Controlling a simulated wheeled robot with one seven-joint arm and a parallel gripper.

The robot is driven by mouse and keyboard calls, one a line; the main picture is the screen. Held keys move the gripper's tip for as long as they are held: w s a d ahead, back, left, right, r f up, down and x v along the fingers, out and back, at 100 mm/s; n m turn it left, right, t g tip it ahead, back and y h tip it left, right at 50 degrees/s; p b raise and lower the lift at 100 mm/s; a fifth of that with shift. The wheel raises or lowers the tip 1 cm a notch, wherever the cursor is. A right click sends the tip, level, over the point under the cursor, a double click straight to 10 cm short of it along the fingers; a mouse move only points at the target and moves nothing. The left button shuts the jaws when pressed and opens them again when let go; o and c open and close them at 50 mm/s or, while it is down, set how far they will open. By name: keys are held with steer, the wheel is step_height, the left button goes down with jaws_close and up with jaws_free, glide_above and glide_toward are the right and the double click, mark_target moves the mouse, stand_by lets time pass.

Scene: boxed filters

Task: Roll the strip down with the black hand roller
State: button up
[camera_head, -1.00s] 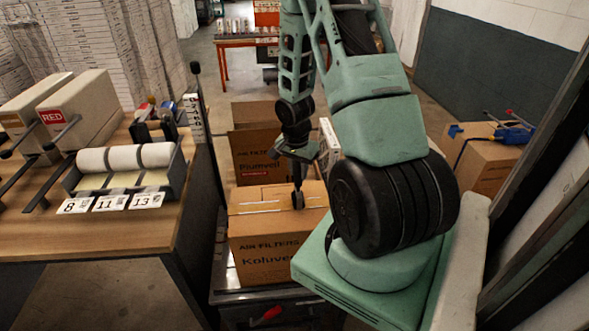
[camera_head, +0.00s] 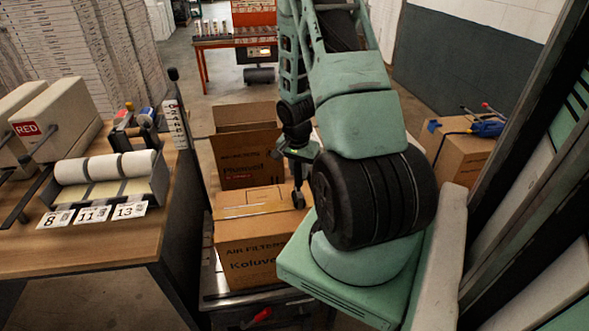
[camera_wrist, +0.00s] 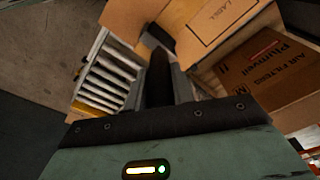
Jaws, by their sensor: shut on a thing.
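The closed Koluvo air-filter carton (camera_head: 248,246) stands low at the middle, upright on a dark surface. A pale strip (camera_head: 245,208) seems to run across its top; how flat it lies is too small to tell. My gripper (camera_head: 299,174) points down over the right part of this top. It is shut on the black hand roller (camera_head: 298,200), whose end is at or just above the carton top; contact is unclear. In the wrist view the dark roller (camera_wrist: 158,78) sticks out between the fingers. My arm hides the carton's right edge.
An open Plumvell carton (camera_head: 250,165) stands just behind. The wooden bench (camera_head: 110,240) at left carries white rolls (camera_head: 105,167), number cards (camera_head: 92,214) and a RED-labelled dispenser (camera_head: 55,120). Another carton (camera_head: 465,155) with a blue tool stands at right.

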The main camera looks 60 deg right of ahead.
steer(key=w+a, duration=1.5)
steer(key=w, duration=0.3)
steer(key=shift+w+a, duration=0.25)
steer(key=shift+a, duration=0.15)
stand_by(3.6)
step_height(320, 180, up, 8)
steer(key=p, duration=0.5)
steer(key=shift+p, duration=0.3)
stand_by(0.4)
